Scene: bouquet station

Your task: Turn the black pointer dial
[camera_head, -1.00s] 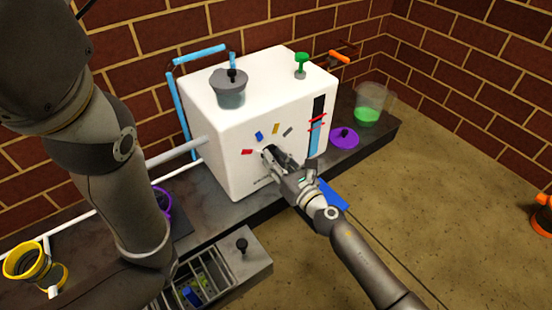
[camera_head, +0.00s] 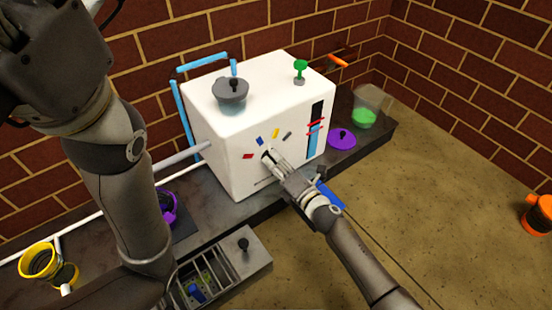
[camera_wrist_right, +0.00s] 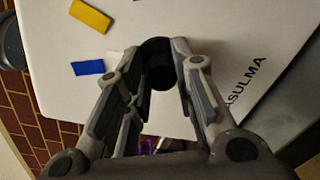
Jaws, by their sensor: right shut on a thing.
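The black pointer dial (camera_wrist_right: 160,68) sits on the front face of the white machine (camera_head: 235,160). My right gripper (camera_head: 270,157) is shut on the dial, one finger on each side of it, as the right wrist view also shows (camera_wrist_right: 158,58).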

